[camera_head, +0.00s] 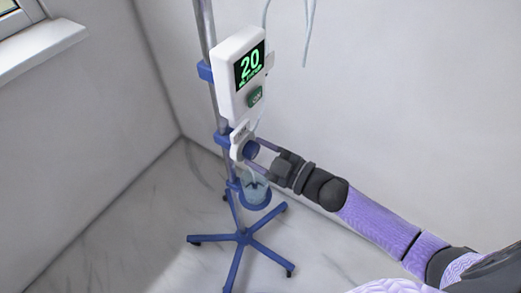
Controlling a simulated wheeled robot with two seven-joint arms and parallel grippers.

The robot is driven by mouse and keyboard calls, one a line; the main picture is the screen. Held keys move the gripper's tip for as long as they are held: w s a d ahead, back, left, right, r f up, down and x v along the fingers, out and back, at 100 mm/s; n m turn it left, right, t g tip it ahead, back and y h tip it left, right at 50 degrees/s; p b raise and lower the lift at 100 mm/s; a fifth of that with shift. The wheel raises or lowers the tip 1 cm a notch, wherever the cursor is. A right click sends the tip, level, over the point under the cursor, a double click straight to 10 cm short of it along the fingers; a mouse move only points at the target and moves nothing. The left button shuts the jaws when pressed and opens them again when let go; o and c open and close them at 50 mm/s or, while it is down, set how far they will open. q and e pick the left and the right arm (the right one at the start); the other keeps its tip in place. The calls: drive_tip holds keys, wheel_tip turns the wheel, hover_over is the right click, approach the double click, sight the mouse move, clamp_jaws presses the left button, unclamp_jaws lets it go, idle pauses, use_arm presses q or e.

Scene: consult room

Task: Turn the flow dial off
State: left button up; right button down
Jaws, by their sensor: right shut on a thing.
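The blue flow dial (251,150) sits on a small white unit (238,139) clamped to a grey stand pole, below a white pump box (241,72). The box's dark screen shows a green "20", with smaller green text under it that I cannot read. My right gripper (262,152) reaches in from the right with its fingers at the dial, and it is shut on the dial. The fingertips are small in the picture. My left gripper is not in view.
The stand pole (208,35) rises from a blue wheeled base (243,237) on the marble floor. A clear container sits in a blue ring (256,203) below the dial. Thin tubes hang near the wall. A window sill (40,45) is at the upper left.

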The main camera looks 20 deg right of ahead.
drive_tip(key=n, duration=0.4)
drive_tip(key=shift+n+p, duration=0.3)
drive_tip(key=shift+n, duration=0.8)
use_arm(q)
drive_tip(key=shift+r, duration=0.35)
use_arm(e)
drive_tip(key=shift+n, duration=0.6)
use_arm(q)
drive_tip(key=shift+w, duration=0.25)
use_arm(e)
drive_tip(key=shift+c, duration=0.5)
unclamp_jaws()
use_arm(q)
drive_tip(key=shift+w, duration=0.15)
